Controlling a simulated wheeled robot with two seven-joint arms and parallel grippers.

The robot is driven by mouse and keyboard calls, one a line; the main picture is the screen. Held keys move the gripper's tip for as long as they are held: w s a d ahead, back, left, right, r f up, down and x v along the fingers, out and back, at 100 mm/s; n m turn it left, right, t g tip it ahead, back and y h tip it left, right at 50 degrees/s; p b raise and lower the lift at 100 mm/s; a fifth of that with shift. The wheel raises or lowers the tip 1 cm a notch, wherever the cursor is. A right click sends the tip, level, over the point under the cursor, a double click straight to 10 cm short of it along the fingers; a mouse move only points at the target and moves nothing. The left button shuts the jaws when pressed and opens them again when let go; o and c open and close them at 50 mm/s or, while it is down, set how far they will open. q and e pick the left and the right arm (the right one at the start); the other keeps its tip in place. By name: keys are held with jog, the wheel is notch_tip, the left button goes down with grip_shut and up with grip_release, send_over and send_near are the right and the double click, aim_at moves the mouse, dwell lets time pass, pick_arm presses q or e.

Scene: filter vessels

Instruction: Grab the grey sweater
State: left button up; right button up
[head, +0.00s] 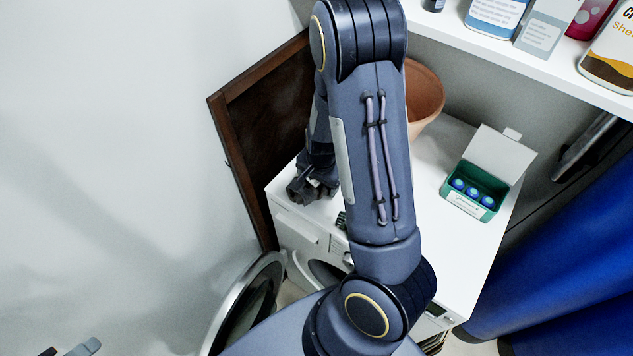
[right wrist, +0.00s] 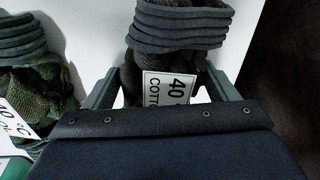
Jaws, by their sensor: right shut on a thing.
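A dark grey knitted garment, which I take for the grey sweater (right wrist: 180,28), shows in the right wrist view with ribbed folds and a white label reading "40" and "COTT". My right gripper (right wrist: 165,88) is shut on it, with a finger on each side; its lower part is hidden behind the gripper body. In the head view my right gripper (head: 312,190) is at the left part of the white top, partly hidden by my arm. A grey tip at the bottom left edge seems to be my left gripper (head: 72,350), mostly out of frame.
A green camouflage garment (right wrist: 45,88) with grey ribbing lies left of the sweater. A green box (head: 470,190) with blue round items and a terracotta pot (head: 424,98) stand on the white top (head: 440,255). Below is a washing machine with its round door (head: 250,305) open.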

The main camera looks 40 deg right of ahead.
jog(key=shift+r, duration=0.1)
jog(key=shift+r, duration=0.25)
jog(key=r, duration=0.4)
jog(key=shift+s+a, duration=0.3)
jog(key=s+a+r+p, duration=0.1)
jog(key=s+a+r, duration=0.2)
jog(key=s+r, duration=0.1)
jog(key=s+a+r+p, duration=0.2)
jog(key=s+a+r, duration=0.1)
jog(key=s, duration=0.4)
jog(key=shift+s+r, duration=0.25)
jog(key=shift+r, duration=0.4)
